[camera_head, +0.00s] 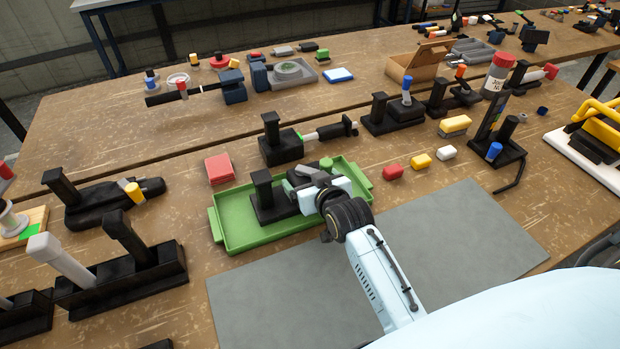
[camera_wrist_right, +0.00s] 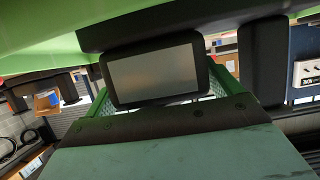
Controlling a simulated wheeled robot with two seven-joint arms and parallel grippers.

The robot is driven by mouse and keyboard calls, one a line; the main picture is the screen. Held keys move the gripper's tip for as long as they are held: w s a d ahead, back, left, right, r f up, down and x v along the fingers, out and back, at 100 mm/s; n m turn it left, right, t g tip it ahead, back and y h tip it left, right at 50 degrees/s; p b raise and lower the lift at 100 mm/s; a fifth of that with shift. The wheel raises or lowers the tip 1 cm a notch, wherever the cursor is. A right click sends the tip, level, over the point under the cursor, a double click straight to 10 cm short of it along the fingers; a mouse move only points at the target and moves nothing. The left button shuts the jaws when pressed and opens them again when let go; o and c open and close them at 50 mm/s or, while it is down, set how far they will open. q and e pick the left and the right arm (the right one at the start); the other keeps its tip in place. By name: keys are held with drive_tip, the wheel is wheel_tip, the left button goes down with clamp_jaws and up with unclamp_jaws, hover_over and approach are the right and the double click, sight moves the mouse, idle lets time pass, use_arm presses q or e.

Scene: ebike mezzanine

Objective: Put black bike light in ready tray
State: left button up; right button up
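A green tray (camera_head: 240,238) with a raised rim and end handles stands on the bench, and I take it for the ready tray. A black object (camera_head: 262,188) with an upright post and flat base sits inside its left part. It looks like the black bike light, though similar black pieces stand nearby. My right gripper (camera_head: 306,180) is low over the tray, just right of the post. Its fingertips and anything between them are hard to make out. The right wrist view shows a grey panel in a black frame (camera_wrist_right: 155,76) close up, with green around it. My left gripper is out of view.
A grey mat (camera_head: 440,235) lies bare in front of the tray.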

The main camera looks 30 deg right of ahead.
drive_tip(key=shift+o, duration=0.8)
drive_tip(key=shift+r, duration=0.15)
drive_tip(key=p+v, duration=0.1)
drive_tip(key=v, duration=1.1)
